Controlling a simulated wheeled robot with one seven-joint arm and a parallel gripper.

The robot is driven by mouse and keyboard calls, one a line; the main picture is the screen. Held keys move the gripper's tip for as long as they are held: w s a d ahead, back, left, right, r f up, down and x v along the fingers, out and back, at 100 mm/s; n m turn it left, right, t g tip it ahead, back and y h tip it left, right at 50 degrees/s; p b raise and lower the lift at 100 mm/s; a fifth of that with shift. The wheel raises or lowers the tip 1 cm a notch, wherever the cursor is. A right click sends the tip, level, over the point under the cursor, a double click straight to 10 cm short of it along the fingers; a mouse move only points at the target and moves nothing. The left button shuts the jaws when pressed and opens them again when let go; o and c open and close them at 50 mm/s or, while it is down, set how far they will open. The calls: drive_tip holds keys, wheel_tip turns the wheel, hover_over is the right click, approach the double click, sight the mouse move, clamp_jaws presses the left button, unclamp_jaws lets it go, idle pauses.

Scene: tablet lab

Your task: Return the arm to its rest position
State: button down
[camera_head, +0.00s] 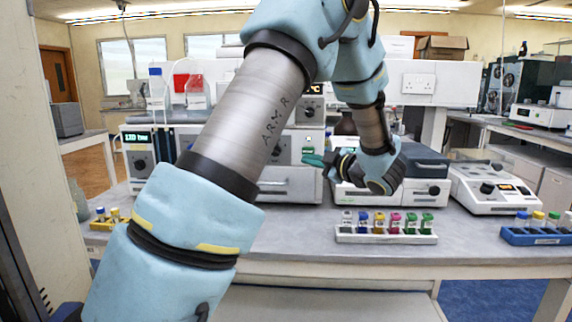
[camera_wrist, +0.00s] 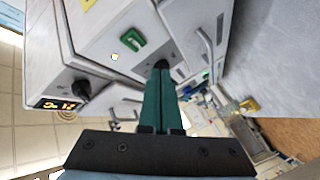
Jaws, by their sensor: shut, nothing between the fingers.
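My arm crosses the head view in pale blue covers and bare metal, reaching out over the bench. My gripper (camera_head: 314,160) is small there, with green fingers pointing left in front of the bench machines. In the wrist view the two green fingers of my gripper (camera_wrist: 161,90) lie side by side, shut, with nothing between them. The gripper is above the bench top and apart from the tube rack.
A white rack (camera_head: 386,238) of several coloured-cap tubes stands on the bench (camera_head: 300,243). A blue tube rack (camera_head: 535,237) is at right, a yellow one (camera_head: 104,224) at left. White machines (camera_head: 492,187) line the back. The bench front is mostly clear.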

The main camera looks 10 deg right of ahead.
sight(293, 160)
drive_tip(key=w+a+m+h, duration=0.1)
drive_tip(key=h, duration=0.1)
drive_tip(key=w+m+h, duration=0.1)
drive_tip(key=m+h, duration=0.1)
drive_tip(key=w+a+f+m+h, duration=0.1)
drive_tip(key=w+m+h, duration=0.1)
drive_tip(key=shift+w+a+f, duration=0.1)
drive_tip(key=shift+a, duration=0.25)
drive_tip(key=s+a+f+m+g+h, duration=0.1)
drive_tip(key=s+a+f+m+g, duration=0.2)
drive_tip(key=s+a, duration=0.1)
drive_tip(key=s+a+f+m+g+h, duration=0.1)
drive_tip(key=s+a+f+m+g, duration=0.2)
drive_tip(key=s, duration=0.4)
drive_tip(key=s+a+f+m+g+h, duration=0.2)
drive_tip(key=s+a+f+m+g, duration=0.1)
drive_tip(key=s+a+m, duration=0.1)
drive_tip(key=shift+s+a+f, duration=0.4)
drive_tip(key=shift+s+a, duration=0.35)
drive_tip(key=shift+a, duration=0.05)
drive_tip(key=s+a+f+m+g+y, duration=0.1)
drive_tip(key=s+a+m+g, duration=0.1)
drive_tip(key=s+a, duration=0.4)
drive_tip(key=s+g, duration=0.1)
drive_tip(key=s, duration=0.2)
drive_tip(key=shift+s+f+g, duration=0.15)
drive_tip(key=shift+f+g, duration=0.25)
idle(2.5)
